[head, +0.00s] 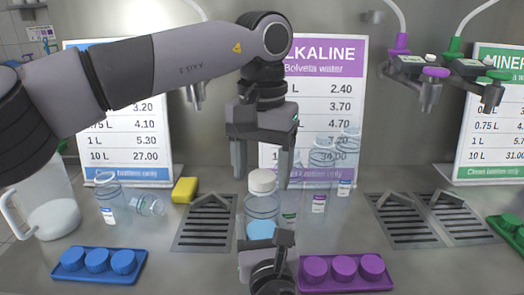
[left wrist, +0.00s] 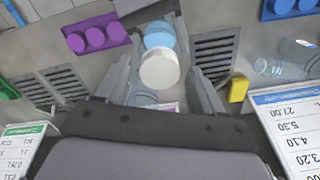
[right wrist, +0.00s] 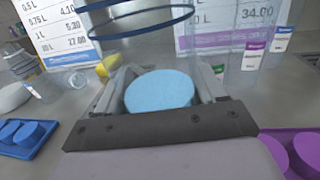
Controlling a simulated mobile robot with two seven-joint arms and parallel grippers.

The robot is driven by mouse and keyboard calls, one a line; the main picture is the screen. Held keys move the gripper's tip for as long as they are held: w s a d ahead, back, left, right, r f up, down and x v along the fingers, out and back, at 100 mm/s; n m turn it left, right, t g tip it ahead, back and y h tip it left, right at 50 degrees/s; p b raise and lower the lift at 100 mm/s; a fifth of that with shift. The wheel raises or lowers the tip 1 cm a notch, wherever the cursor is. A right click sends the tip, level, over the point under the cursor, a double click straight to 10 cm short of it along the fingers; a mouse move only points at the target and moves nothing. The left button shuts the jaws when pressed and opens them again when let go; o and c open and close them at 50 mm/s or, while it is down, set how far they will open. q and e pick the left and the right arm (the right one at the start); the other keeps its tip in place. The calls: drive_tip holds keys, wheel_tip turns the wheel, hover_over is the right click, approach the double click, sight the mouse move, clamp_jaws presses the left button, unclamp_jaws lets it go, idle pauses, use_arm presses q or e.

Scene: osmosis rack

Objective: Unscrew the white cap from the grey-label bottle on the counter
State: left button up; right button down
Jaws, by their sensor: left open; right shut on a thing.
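A clear bottle (head: 262,207) with blue in its lower part stands upright near the middle of the counter in the head view. Its white cap (head: 262,181) is on top; it also shows in the left wrist view (left wrist: 160,70). I cannot make out a grey label on it. My left gripper (head: 262,175) is open and points down, its fingers on either side of the cap and apart from it. My right gripper (head: 266,243) is shut on the lower part of the bottle from the front; the right wrist view shows the blue part (right wrist: 160,90) between its fingers.
A purple cap tray (head: 345,284) is right of my right gripper and a blue cap tray (head: 72,271) at the left. A yellow sponge (head: 185,190), drain grates (head: 204,236) and clear bottles (head: 318,190) surround the bottle. Price signs (head: 330,60) stand behind.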

use_arm(q)
drive_tip(key=shift+f, duration=0.1)
drive_tip(key=c, duration=1.1)
drive_tip(key=shift+c, duration=0.2)
